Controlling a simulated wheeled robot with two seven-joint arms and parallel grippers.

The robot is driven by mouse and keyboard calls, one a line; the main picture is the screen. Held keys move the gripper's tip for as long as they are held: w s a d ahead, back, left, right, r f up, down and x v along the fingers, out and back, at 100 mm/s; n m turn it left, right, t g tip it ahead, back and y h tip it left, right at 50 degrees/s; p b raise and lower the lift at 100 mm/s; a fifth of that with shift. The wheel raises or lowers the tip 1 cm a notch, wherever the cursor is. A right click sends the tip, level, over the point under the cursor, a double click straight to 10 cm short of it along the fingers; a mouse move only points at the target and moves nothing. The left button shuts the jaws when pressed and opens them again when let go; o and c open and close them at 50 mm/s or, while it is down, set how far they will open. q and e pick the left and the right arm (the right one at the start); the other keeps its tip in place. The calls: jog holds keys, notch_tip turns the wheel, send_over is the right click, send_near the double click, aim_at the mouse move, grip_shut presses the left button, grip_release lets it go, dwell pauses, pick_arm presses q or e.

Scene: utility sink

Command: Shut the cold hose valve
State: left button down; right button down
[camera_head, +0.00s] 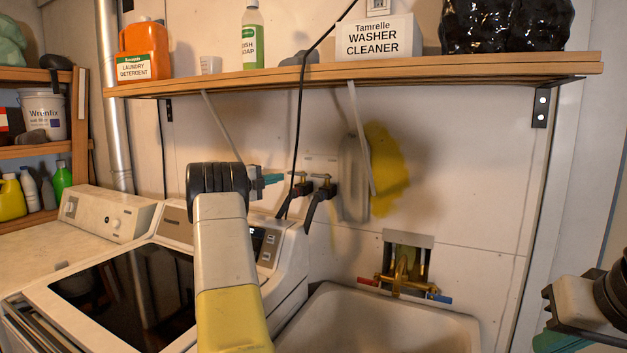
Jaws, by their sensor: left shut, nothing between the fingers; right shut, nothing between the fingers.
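Two small brass hose valves are on the back wall above the washer, a left one (302,186) and a right one (327,190). Black hoses hang down from them. Their handles are too small to tell which is cold or how they are turned. My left gripper (274,179) is shut and empty, its teal fingertips pointing right, just left of the left valve in the picture. I cannot tell whether it touches. My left wrist and forearm hide part of the washer. My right gripper (556,341) is shut and empty at the lower right corner, far from the valves.
A wooden shelf (450,68) with bottles and boxes runs above the valves. A black cord (300,110) hangs beside them. The utility sink (380,322) is below right, with a red-and-blue-handled brass faucet (402,280) above it. The washer (120,295) is at left.

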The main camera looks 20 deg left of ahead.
pick_arm(q)
jog(key=shift+s+a, duration=0.1)
jog(key=shift+a, duration=1.1)
